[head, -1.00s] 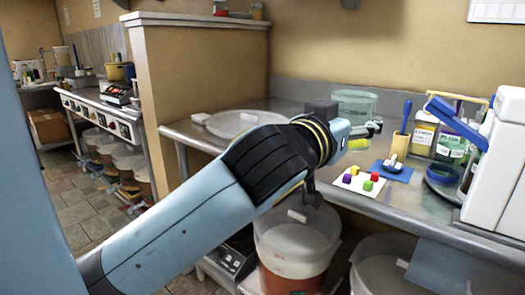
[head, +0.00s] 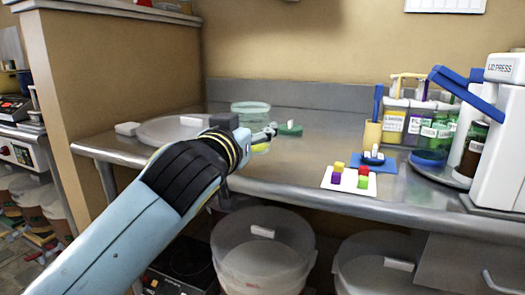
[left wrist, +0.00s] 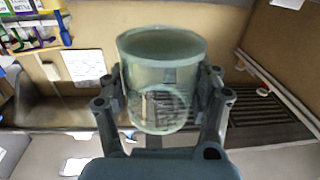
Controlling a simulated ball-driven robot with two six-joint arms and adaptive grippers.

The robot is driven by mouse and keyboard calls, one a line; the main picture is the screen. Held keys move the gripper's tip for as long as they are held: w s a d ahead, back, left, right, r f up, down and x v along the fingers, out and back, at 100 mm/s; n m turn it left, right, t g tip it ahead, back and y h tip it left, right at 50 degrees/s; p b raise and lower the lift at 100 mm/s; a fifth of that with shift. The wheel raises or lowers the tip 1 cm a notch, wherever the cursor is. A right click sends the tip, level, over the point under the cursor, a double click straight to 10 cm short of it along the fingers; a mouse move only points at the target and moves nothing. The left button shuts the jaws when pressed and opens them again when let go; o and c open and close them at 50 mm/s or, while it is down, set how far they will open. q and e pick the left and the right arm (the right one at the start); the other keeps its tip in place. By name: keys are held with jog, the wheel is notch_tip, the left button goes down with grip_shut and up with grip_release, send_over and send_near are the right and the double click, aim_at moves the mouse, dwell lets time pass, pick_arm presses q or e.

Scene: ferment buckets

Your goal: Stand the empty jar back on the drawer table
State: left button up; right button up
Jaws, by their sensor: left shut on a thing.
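A clear, greenish jar (head: 251,106) shows just behind my left gripper (head: 256,137) in the head view, rim up and looking upright. In the left wrist view my left gripper (left wrist: 163,95) has its fingers closed on both sides of the jar (left wrist: 162,60), which looks empty. The gripper hides the jar's lower part in the head view, so I cannot tell whether it touches the table. The steel drawer table (head: 295,168) runs below and behind the gripper, with a drawer (head: 470,265) at its lower right. My right gripper is not in view.
A round pale lid or tray (head: 165,131) lies left of the jar. A green piece (head: 290,129), a white card with coloured cubes (head: 348,184), a blue pad (head: 374,160), bottles and a white press (head: 500,140) stand to the right. Bare steel lies in front.

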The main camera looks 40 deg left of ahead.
pick_arm(q)
jog(key=w+f, duration=0.1)
jog(key=w+a, duration=0.1)
jog(key=w, duration=0.1)
jog(key=w+f, duration=0.1)
jog(key=w, duration=0.1)
jog(key=shift+a+f+b, duration=0.25)
jog(key=shift+f+b, duration=0.1)
jog(key=shift+b, duration=0.05)
jog(key=shift+w+a+f, duration=0.2)
jog(key=shift+w+f, duration=0.15)
jog(key=shift+w, duration=0.2)
jog(key=shift+w+a+f+b, duration=0.2)
jog(key=shift+w+f+b, duration=0.1)
jog(key=shift+w+f, duration=0.3)
jog(key=shift+w+a+f+b, duration=0.15)
jog(key=shift+w+f+b, duration=0.1)
jog(key=shift+w+f, duration=0.3)
jog(key=shift+r, duration=0.2)
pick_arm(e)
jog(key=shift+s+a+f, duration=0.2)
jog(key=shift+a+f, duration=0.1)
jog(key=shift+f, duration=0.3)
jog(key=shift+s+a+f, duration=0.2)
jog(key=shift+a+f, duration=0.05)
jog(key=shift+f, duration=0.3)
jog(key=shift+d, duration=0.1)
